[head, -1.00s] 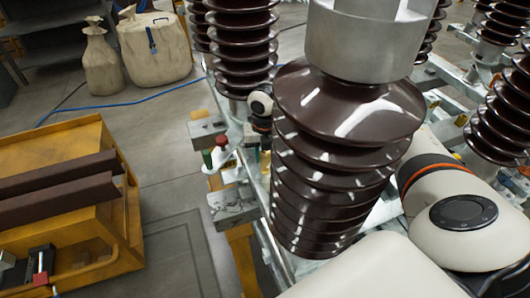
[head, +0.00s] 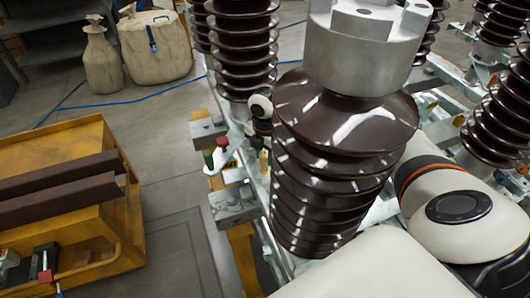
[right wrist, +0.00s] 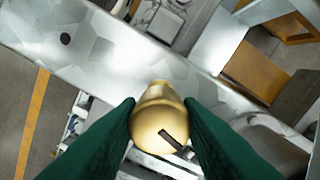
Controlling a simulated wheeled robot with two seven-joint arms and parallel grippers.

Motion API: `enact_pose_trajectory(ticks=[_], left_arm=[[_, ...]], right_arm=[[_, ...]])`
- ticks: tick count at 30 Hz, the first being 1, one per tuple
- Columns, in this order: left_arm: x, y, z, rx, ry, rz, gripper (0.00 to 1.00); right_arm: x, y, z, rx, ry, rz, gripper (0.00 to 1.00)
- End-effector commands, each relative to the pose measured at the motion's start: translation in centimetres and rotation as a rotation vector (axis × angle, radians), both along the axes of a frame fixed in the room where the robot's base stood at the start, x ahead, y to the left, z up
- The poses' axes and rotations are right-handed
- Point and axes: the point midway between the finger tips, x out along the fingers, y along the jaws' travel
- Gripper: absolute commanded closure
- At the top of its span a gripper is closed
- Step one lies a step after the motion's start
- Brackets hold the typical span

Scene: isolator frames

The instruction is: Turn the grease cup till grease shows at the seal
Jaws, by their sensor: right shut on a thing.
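The brass grease cup (right wrist: 160,122) is in the middle of the right wrist view, a rounded gold body with a dark slot-like mark on its face. My right gripper (right wrist: 160,112) has its two dark green fingers on either side of it, shut on it. Behind the cup is a galvanized steel beam (right wrist: 90,45). In the head view my right gripper (head: 258,142) is small and partly hidden behind the large brown insulator (head: 340,125). The seal is not clear to see, and I cannot make out any grease. My left gripper is not in view.
The ribbed insulator with its grey metal cap (head: 360,55) blocks much of the head view. A small red-topped item (head: 222,142) stands near the gripper on the frame. A yellow cart (head: 110,225) with brown steel bars is at left. Open floor (head: 175,190) lies between.

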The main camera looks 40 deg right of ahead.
Motion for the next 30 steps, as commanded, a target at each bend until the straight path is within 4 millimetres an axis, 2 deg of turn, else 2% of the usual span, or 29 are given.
enact_pose_trajectory(ticks=[8,22,23,24,27,30], left_arm=[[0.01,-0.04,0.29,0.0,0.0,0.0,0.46],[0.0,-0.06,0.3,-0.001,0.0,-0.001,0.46],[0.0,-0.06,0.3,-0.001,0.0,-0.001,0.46],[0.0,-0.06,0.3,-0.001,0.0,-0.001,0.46],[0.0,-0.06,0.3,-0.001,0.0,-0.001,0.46],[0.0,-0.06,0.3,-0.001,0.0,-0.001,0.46]], right_arm=[[0.01,-0.04,0.03,0.0,0.0,-0.079,0.9],[0.01,-0.05,0.01,-0.001,0.0,-0.091,0.9],[0.01,-0.05,0.0,-0.001,0.0,-0.091,0.64],[0.01,-0.05,0.01,-0.001,0.0,-0.091,0.58],[0.01,-0.05,0.01,-0.001,0.0,-0.09,0.46],[0.01,-0.04,0.0,-0.001,0.0,-0.09,0.46]])
